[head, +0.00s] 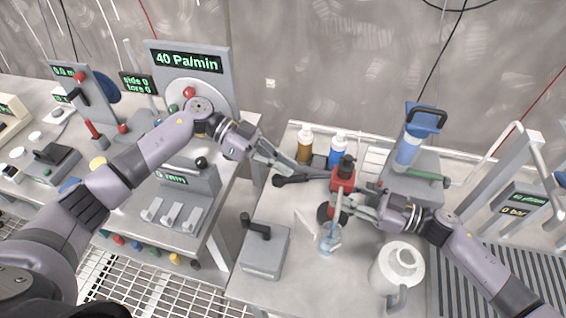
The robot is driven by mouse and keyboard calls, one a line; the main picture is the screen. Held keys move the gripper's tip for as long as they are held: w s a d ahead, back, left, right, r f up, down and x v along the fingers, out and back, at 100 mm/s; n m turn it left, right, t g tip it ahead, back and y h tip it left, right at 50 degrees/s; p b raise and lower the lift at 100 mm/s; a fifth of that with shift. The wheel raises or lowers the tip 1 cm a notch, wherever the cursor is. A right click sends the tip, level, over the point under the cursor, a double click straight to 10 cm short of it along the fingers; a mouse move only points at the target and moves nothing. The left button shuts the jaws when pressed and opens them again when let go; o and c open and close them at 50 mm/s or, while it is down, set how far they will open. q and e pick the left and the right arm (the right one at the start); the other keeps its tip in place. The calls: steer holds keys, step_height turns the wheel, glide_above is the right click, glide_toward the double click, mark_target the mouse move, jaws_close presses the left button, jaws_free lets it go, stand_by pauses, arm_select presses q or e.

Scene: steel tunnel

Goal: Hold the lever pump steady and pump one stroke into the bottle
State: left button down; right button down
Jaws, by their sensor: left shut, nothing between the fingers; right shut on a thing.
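The lever pump has a red body (343,180) with a black top and a dark base, and stands upright on the right-hand table. Its dark lever (290,181) points left. A small clear bottle (329,238) with bluish contents stands just in front of the pump. My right gripper (349,203) comes in from the right and is shut on the pump's body, low down; its fingers hide part of the pump. My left gripper (309,172) is shut and empty, its tips just above the lever near the pump body. I cannot tell whether they touch the lever.
Brown (304,146) and blue-and-white (338,150) bottles stand behind the pump. A white jug (398,268) is at front right, a grey box with a black handle (265,250) at front left. A blue-topped device (410,145) stands at back right. A gauge panel reading 40 Pa/min (188,62) is left.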

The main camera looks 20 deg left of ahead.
stand_by(0.7)
arm_select(q)
steer(key=shift+w+a+r, duration=0.1)
steer(key=shift+a+r, duration=0.1)
steer(key=shift+r, duration=0.1)
steer(key=r+v, duration=0.1)
steer(key=v, duration=1.1)
steer(key=shift+w+r, duration=0.1)
steer(key=shift+r, duration=0.05)
stand_by(1.0)
arm_select(e)
steer(key=c, duration=1.2)
jaws_free()
